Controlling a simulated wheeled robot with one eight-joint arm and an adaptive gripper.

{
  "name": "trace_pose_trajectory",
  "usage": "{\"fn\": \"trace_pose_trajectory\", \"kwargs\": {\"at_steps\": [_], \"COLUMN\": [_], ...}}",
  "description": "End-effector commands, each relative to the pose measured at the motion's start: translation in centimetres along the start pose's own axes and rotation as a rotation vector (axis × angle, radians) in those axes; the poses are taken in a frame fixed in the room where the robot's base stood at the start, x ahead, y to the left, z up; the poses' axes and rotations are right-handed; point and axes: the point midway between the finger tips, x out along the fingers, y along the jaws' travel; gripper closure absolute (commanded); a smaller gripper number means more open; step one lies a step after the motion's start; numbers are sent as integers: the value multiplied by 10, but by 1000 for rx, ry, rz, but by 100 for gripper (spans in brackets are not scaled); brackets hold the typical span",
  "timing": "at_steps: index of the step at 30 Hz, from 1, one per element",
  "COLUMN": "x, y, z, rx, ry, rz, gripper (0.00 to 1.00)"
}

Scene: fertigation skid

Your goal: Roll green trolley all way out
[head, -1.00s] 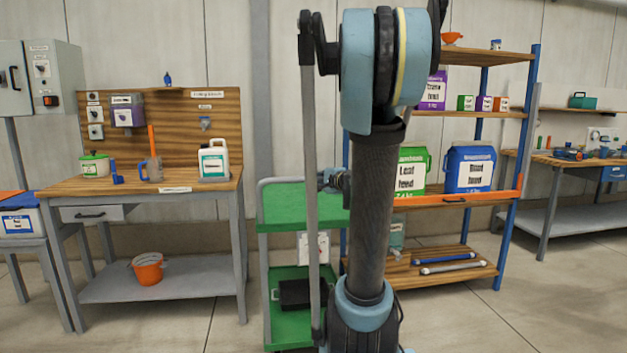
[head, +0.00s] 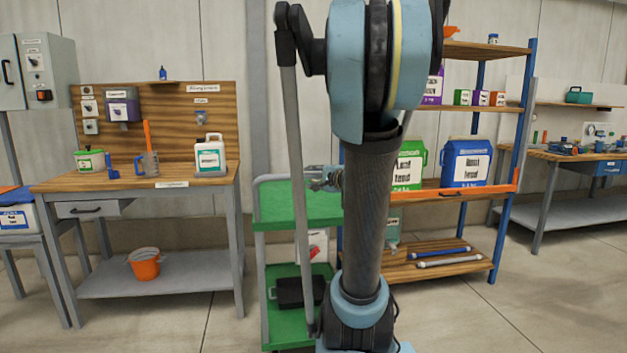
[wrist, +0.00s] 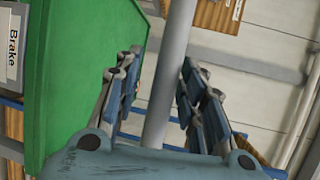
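The green trolley (head: 285,208) stands between the wooden bench and the shelf rack, with a green top tray, a lower green deck and a grey tubular frame. My arm hides its right part. My gripper (head: 318,182) is at the far side of the top tray, partly hidden by my arm. In the wrist view my gripper (wrist: 160,82) is open, with a grey bar (wrist: 168,75) between its fingers. A gap shows on the left of the bar; the right fingers are nearer to it. A green panel (wrist: 85,75) with a "Brake" label fills the left there.
The bench (head: 110,184) stands close left, with an orange bucket (head: 144,264) on its lower shelf. The shelf rack (head: 505,200) is close right. A black case (head: 290,291) lies on the trolley's lower deck. Floor shows in front.

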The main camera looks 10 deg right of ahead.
Motion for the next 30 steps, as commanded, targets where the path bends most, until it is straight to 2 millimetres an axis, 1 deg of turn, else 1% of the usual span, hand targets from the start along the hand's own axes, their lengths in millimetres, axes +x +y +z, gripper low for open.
{"fn": "trace_pose_trajectory", "kwargs": {"at_steps": [9, 14, 30], "x": [0, -8, -70], "y": [-2, -2, 0], "z": [-2, -2, -2], "rx": [2, 3, 2], "ry": [3, 5, 5], "rz": [-2, -3, -2], "gripper": [60, 60, 60]}}
